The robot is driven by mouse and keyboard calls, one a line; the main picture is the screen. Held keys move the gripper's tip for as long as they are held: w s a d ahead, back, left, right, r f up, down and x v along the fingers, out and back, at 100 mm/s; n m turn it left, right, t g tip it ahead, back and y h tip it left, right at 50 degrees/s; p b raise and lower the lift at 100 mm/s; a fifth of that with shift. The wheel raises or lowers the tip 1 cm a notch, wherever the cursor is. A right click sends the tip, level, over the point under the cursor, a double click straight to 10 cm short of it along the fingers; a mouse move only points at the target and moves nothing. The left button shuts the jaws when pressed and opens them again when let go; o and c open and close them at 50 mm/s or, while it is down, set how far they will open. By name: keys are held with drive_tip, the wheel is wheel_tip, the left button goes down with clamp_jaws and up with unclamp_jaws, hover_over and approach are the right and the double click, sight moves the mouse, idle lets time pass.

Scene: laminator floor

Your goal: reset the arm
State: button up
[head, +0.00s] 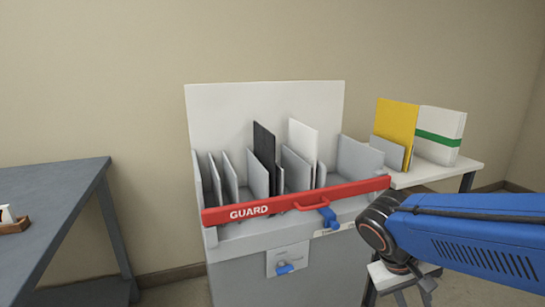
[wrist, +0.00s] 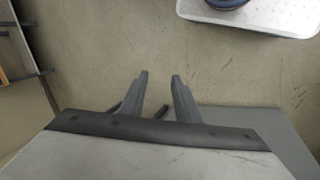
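My gripper (wrist: 160,77) shows in the wrist view with its two grey fingers apart. Bare floor shows in the gap and nothing is between the fingertips. In the head view my blue arm reaches in from the right edge, in front of the small white table. Its dark round joint is close to the right end of the red guard bar (head: 270,205).
A grey cabinet (head: 237,270) holds upright panels, including a black one (head: 264,150) and a white one (head: 302,142). Blue handles (head: 328,217) are on its front. A white side table (head: 435,172) holds a yellow panel (head: 396,125) and a green-striped white pack (head: 440,135). A grey table (head: 50,200) stands left.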

drive_tip(key=shift+s+a+r+t+y, duration=0.4)
drive_tip(key=shift+s+t+y, duration=0.35)
drive_tip(key=shift+s+y, duration=0.1)
drive_tip(key=shift+s+a+r+t+y, duration=0.4)
drive_tip(key=shift+s+t+y, duration=0.3)
drive_tip(key=shift+t+y, duration=0.15)
drive_tip(key=shift+s+a+r+t+y, duration=0.4)
drive_tip(key=shift+s+t+y, duration=0.3)
drive_tip(key=shift+s+y, duration=0.15)
